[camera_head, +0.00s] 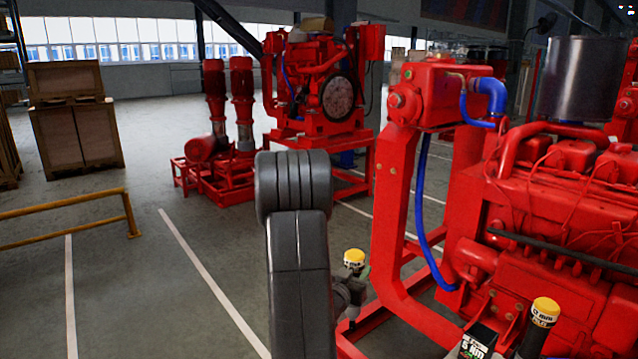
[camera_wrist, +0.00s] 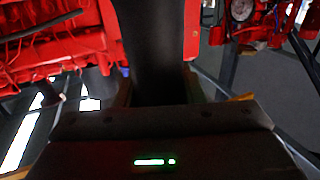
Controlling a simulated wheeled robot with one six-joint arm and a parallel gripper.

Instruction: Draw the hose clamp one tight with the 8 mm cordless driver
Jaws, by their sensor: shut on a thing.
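My gripper (camera_wrist: 158,93) is shut on a dark, thick body, taken to be the cordless driver (camera_wrist: 150,45), which rises between the two fingers in the wrist view. In the head view a yellow cap of a driver (camera_head: 354,258) shows just right of my dark arm, by the small grey parts at its end; its size mark is not readable. The blue elbow hose (camera_head: 488,95) sits at the top of the red engine, and a long blue hose (camera_head: 422,200) runs down its frame. The hose clamp cannot be made out clearly on either hose.
Another yellow-capped driver (camera_head: 541,312) marked in mm stands at the front right, beside a black box with a label (camera_head: 475,345). The red engine (camera_head: 560,200) fills the right. A yellow rail (camera_head: 65,217) stands at left. The floor between the rail and my arm is clear.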

